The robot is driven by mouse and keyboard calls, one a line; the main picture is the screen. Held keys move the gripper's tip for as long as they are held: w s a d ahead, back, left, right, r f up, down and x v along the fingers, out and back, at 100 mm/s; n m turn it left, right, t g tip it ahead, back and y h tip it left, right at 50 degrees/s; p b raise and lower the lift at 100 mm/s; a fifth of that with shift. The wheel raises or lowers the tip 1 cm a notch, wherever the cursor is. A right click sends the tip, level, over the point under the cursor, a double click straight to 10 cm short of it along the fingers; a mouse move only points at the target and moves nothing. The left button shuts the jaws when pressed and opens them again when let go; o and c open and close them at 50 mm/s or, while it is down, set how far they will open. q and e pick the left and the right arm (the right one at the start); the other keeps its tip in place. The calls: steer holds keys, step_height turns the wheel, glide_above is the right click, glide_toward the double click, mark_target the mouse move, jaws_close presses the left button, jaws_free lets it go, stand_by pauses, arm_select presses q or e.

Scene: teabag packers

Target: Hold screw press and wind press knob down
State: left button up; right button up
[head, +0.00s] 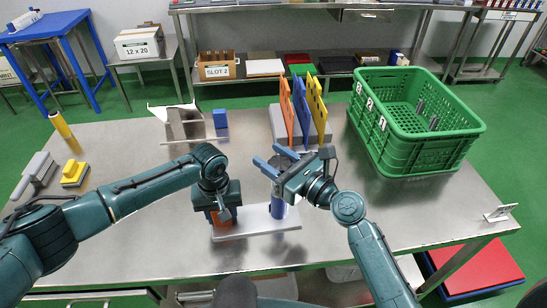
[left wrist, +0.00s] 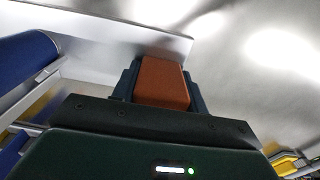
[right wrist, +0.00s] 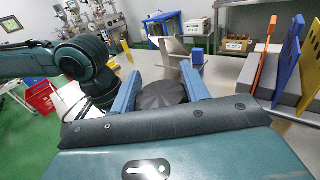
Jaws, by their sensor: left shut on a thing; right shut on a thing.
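The screw press stands on the table in the middle of the head view, with a pale base plate (head: 258,229), a blue column (head: 278,208) and an orange block (head: 223,217) at its left end. My left gripper (head: 219,213) points down and is shut on the orange block, which also shows between its fingers in the left wrist view (left wrist: 163,82). My right gripper (head: 276,159) is above the blue column. In the right wrist view its blue fingers are shut around the dark round press knob (right wrist: 161,95). The knob is mostly hidden in the head view.
A green crate (head: 418,162) stands at the back right. A grey rack (head: 275,122) with orange, blue and yellow boards (head: 317,100) is behind my right gripper. A metal stand (head: 183,125) and blue block (head: 220,119) stand at the back.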

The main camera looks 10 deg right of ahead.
steer(key=shift+f, duration=0.1)
steer(key=o, duration=1)
steer(key=v, duration=1.2)
